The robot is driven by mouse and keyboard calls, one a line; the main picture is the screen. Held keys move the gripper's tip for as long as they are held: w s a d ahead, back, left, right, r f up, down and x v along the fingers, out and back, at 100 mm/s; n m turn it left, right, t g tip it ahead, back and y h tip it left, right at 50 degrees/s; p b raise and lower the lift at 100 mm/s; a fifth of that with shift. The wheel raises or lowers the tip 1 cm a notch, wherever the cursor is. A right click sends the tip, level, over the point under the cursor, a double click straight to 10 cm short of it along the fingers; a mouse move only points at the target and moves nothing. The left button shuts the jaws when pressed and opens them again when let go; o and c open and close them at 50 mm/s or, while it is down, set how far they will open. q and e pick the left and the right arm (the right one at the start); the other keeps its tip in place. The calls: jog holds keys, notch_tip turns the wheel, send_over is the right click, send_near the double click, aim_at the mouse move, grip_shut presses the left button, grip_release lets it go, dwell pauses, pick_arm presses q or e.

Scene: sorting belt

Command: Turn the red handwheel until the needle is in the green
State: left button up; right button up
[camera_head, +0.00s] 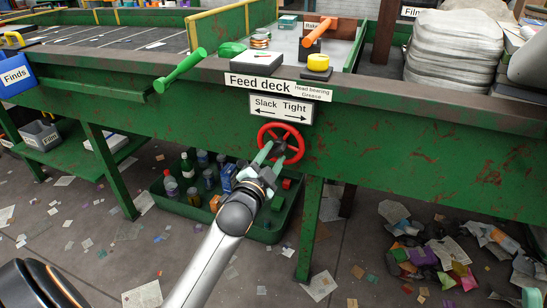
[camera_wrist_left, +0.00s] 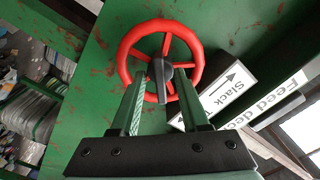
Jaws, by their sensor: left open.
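The red handwheel (camera_head: 281,143) is on the front of the green feed deck, under the Slack/Tight sign (camera_head: 281,108). It also shows whole in the left wrist view (camera_wrist_left: 197,62), with a dark hub in its middle. My left gripper (camera_head: 272,153) is open in front of the wheel. In the left wrist view its two fingers (camera_wrist_left: 160,88) reach towards the wheel's lower part, on either side of the hub; I cannot tell whether they touch it. A dark box with a white dial face (camera_head: 254,58) stands on the deck above; its needle is too small to read. My right gripper is not in view.
A yellow button box (camera_head: 318,64), an orange lever (camera_head: 318,33) and a green lever (camera_head: 180,71) are around the deck edge. A green crate of bottles (camera_head: 270,236) stands below on the left. A green leg (camera_head: 309,225) is below the wheel. Litter covers the floor.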

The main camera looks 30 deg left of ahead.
pick_arm(q)
jog(key=shift+w, duration=0.25)
grip_shut()
dwell(0.5)
